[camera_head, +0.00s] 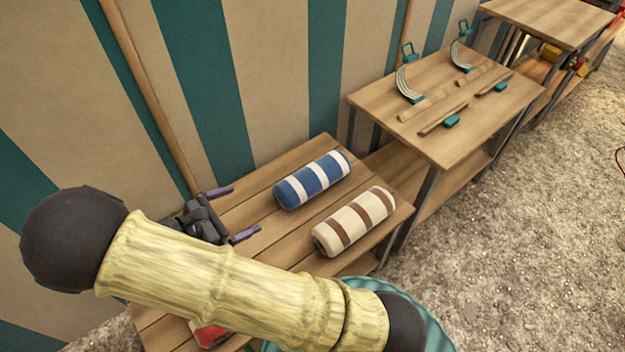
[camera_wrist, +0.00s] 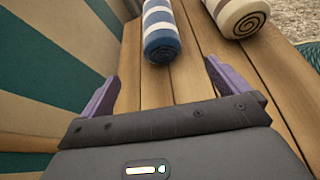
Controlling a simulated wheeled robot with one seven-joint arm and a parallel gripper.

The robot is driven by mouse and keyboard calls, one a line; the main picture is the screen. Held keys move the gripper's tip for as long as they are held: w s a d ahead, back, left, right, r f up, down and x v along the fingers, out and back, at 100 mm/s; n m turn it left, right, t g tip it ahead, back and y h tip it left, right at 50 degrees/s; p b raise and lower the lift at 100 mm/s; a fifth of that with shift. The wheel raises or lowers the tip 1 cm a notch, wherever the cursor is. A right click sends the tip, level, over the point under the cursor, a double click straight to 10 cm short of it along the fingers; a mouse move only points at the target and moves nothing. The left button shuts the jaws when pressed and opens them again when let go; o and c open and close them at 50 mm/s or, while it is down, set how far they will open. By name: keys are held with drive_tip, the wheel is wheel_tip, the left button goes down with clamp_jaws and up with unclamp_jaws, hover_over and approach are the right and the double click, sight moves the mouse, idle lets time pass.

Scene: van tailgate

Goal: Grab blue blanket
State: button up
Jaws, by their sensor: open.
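The blue blanket (camera_head: 312,180) is rolled up, blue with white stripes, and lies on a slatted wooden table (camera_head: 283,240). In the wrist view the blue blanket (camera_wrist: 161,35) shows its rolled end, ahead of the fingers and centred slightly left of the gap. My gripper (camera_head: 240,212) is open with purple fingers, to the left of the blanket and apart from it. In the wrist view my gripper (camera_wrist: 160,88) has nothing between its fingers.
A cream and brown rolled blanket (camera_head: 354,221) lies right of the blue one, also in the wrist view (camera_wrist: 238,14). A striped fabric wall (camera_head: 275,80) stands behind. A higher table (camera_head: 450,95) holds several tools. A red item (camera_head: 209,333) lies near the front, partly hidden.

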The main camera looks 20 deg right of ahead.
sight(279, 195)
drive_tip(key=b+x, duration=0.5)
drive_tip(key=x, duration=0.6)
drive_tip(key=shift+d+f+b, duration=0.15)
drive_tip(key=shift+f+b, duration=0.1)
drive_tip(key=shift+b, duration=0.15)
drive_tip(key=shift+w+d, duration=0.25)
drive_tip(key=shift+d, duration=0.15)
drive_tip(key=shift+w+d+f+b, duration=0.1)
drive_tip(key=shift+d+f+b, duration=0.2)
drive_tip(key=shift+b, duration=0.2)
drive_tip(key=b+x, duration=0.3)
drive_tip(key=x, duration=0.1)
drive_tip(key=shift+w+d, duration=0.15)
drive_tip(key=shift+d, duration=0.05)
drive_tip(key=shift+r, duration=0.1)
drive_tip(key=c, duration=1.2)
